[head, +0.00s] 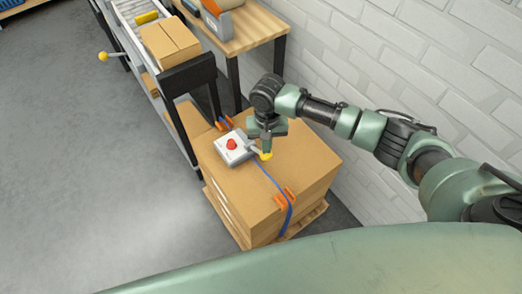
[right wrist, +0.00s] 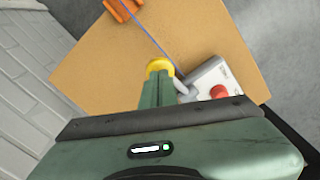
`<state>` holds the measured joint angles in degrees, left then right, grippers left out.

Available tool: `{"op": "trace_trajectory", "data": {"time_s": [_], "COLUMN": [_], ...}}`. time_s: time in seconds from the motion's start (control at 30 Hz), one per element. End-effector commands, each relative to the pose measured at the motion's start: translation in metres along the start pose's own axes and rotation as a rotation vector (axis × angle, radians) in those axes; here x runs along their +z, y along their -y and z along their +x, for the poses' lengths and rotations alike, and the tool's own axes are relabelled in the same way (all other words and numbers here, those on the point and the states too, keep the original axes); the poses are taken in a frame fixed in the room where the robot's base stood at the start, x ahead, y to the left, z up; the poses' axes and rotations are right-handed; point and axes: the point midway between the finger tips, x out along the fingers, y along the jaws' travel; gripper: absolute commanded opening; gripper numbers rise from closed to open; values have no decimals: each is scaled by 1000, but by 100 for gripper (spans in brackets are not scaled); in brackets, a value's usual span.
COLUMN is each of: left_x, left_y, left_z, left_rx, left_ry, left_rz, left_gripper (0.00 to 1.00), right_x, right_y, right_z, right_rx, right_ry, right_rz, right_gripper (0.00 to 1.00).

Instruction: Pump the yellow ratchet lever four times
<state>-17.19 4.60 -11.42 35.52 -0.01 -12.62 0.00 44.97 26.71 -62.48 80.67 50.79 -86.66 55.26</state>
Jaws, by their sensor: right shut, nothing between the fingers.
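The yellow ratchet lever end (head: 266,156) shows at the tip of a short grey arm, beside a grey box with a red button (head: 231,145), on top of a large cardboard carton (head: 290,165). My right gripper (head: 266,148) points down with its fingers shut, its tips at the yellow end. In the right wrist view the yellow end (right wrist: 159,67) sits just past the shut fingertips (right wrist: 157,80); whether they touch it I cannot tell. The grey box (right wrist: 212,82) is to the right there. My left gripper is not in view.
A blue strap (head: 275,183) with orange corner guards (head: 285,197) crosses the carton, which stands on a wooden pallet (head: 318,216). A white brick wall (head: 400,55) is close on the right. A roller conveyor (head: 130,12) with a small carton (head: 170,42) stands at the upper left. Floor at left is clear.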

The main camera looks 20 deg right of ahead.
Motion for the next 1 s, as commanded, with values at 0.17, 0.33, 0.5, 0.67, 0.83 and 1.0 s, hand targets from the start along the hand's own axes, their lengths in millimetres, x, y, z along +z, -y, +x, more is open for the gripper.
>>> {"op": "trace_trajectory", "data": {"time_s": [0.17,0.33,0.5,0.67,0.83,1.0], "left_x": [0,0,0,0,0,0], "left_y": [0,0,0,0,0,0], "left_z": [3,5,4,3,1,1], "left_rx": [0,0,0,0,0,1], "left_ry": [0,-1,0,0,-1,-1], "left_rz": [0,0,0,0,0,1], "left_gripper": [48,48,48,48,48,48], "right_x": [0,0,0,0,0,0], "right_y": [0,0,0,0,-1,-1], "right_z": [7,12,12,15,20,22], "right_rx": [-1,-1,-1,-2,0,0], "right_ry": [0,0,-1,0,0,-1], "right_rz": [0,1,1,2,1,1], "right_gripper": [0,0,0,0,0,0]}}
